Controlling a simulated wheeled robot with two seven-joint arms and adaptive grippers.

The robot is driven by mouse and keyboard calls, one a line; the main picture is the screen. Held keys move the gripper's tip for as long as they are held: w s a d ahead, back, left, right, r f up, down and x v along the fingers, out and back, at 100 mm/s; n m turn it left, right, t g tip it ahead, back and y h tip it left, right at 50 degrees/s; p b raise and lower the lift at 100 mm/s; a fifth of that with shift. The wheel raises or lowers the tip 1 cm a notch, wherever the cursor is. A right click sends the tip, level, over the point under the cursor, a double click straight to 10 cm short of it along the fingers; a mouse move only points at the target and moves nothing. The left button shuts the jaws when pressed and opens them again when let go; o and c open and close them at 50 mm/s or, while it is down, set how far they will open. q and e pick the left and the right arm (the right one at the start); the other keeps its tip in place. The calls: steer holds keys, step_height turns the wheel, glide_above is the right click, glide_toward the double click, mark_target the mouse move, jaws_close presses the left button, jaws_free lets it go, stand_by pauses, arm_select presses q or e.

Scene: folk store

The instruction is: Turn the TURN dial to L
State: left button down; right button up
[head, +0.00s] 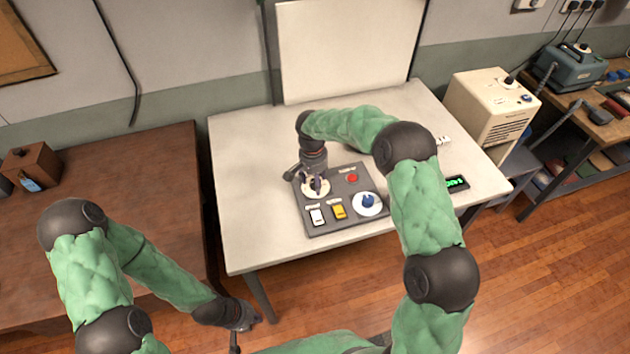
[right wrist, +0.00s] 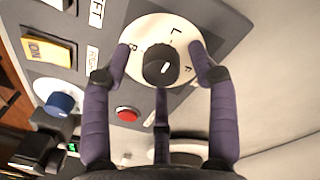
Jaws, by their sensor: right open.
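The grey control panel (head: 330,224) lies on the white table. In the right wrist view, the dial is a black knob (right wrist: 157,62) on a round white plate (right wrist: 150,27) marked with L, F and another letter like R or B. A short white mark shows on the knob, off the L; its exact direction is hard to read. My right gripper (head: 316,186) is over the dial, its purple fingers (right wrist: 162,66) spread on both sides of the knob with gaps. My left gripper (head: 240,318) hangs low at the table's front left; its fingers are unclear.
A small green-lit display (head: 457,183) lies to the right. The table's left part is clear. A brown table (head: 110,190) stands left.

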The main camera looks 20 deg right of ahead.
mark_target(313, 182)
step_height(313, 182, up, 12)
steer(key=shift+w+a+f, duration=0.15)
steer(key=shift+a, duration=0.1)
stand_by(0.6)
